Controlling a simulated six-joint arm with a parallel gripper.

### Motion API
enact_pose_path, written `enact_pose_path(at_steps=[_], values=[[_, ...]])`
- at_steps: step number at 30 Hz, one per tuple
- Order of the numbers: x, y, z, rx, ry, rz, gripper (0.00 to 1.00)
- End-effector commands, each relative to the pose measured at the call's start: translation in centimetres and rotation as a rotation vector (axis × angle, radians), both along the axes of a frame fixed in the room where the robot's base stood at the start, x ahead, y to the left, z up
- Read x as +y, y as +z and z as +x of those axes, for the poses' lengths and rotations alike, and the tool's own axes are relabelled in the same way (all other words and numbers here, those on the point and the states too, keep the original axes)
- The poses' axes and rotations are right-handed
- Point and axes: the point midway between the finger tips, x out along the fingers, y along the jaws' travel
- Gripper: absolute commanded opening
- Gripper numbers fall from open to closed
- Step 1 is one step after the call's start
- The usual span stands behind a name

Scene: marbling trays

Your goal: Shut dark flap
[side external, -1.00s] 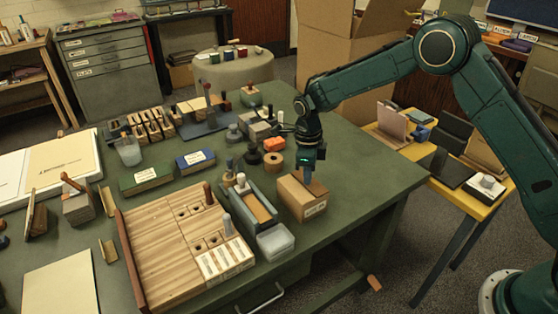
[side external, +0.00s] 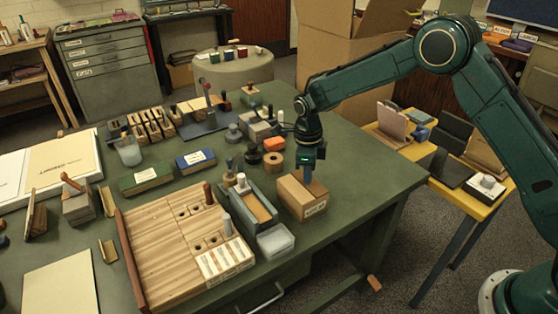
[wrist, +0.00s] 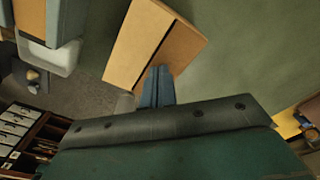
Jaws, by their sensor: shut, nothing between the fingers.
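A small cardboard box (side external: 303,205) with a pale label on its front stands near the right edge of the green table. In the wrist view its top shows a lighter tan part (wrist: 137,42) and a darker brown flap (wrist: 181,48), with a dark line between them. The flap looks nearly level with the top; I cannot tell whether it is fully down. My gripper (side external: 308,181) points down over the box, its blue fingers together and empty. In the wrist view the fingertips (wrist: 157,72) are at the flap's near end; contact is unclear.
A grey-blue tray (side external: 250,205) and a clear tub (side external: 275,241) stand just left of the box. A wooden board (side external: 170,252) lies further left. Rolls and bottles stand behind. The table to the box's right is clear.

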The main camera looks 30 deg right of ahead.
Motion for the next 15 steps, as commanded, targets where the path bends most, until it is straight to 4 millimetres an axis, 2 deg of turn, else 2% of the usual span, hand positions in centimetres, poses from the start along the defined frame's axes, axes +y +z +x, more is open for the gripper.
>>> enact_pose_path(at_steps=[15], values=[[0.0, 3.0, 0.1, -0.002, 0.000, 0.001, 0.00]])
